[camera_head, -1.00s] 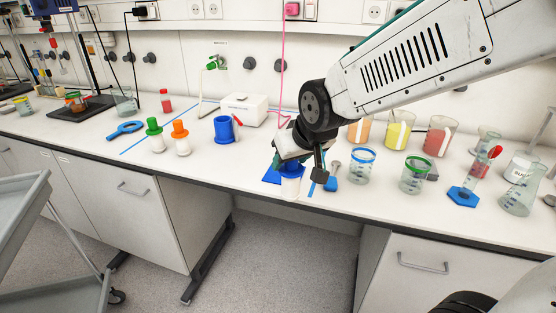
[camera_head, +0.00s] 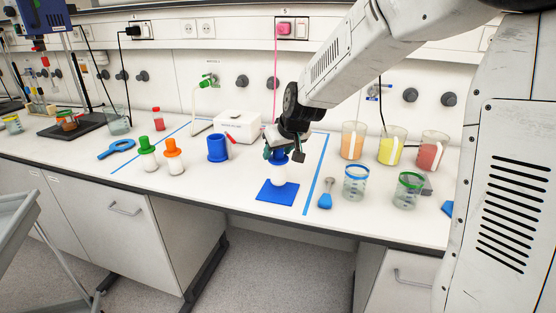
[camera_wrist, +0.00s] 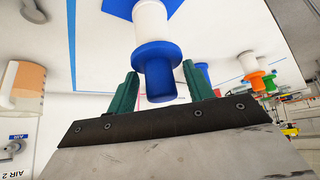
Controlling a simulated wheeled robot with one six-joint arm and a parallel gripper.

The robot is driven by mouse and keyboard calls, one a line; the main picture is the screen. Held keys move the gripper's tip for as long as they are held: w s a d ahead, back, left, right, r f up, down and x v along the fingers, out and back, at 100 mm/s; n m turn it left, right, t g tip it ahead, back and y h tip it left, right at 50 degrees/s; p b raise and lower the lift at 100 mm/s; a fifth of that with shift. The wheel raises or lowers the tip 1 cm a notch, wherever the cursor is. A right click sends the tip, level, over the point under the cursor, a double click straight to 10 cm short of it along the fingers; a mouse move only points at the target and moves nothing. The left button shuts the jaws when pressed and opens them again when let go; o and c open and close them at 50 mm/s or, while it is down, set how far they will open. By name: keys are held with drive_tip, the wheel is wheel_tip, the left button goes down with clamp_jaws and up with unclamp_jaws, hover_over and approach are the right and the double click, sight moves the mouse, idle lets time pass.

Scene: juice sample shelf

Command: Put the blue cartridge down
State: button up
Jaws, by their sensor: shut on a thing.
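The blue cartridge has a white body (camera_head: 279,173) with a blue flanged top. My gripper (camera_head: 279,155) is shut on that blue top and holds the cartridge roughly upright. In the wrist view the blue flange (camera_wrist: 157,52) shows between the two green fingers (camera_wrist: 160,88). A flat blue square mat (camera_head: 277,194) lies on the bench just below and in front of the cartridge; part of it also shows in the wrist view (camera_wrist: 122,8). I cannot tell whether the cartridge's base touches anything.
A green-topped cartridge (camera_head: 147,155), an orange-topped cartridge (camera_head: 173,158) and a blue cup (camera_head: 218,148) stand to the left. Blue tape lines (camera_head: 315,178) mark the bench.

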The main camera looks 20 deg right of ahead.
sight(281, 156)
drive_tip(key=shift+s+f, duration=0.1)
drive_tip(key=shift+f, duration=1.3)
drive_tip(key=shift+f, duration=0.1)
drive_tip(key=o, duration=1.1)
drive_tip(key=shift+o, duration=0.2)
drive_tip(key=shift+s+r, duration=0.1)
drive_tip(key=shift+r, duration=0.3)
drive_tip(key=v, duration=1.2)
drive_tip(key=s+d+f+m+g+h, duration=0.1)
drive_tip(key=s+g, duration=0.4)
drive_tip(key=s, duration=2.6)
drive_tip(key=shift+s+d+f+m+g, duration=0.15)
drive_tip(key=shift+d+f+m+g, duration=0.25)
drive_tip(key=shift+f, duration=0.15)
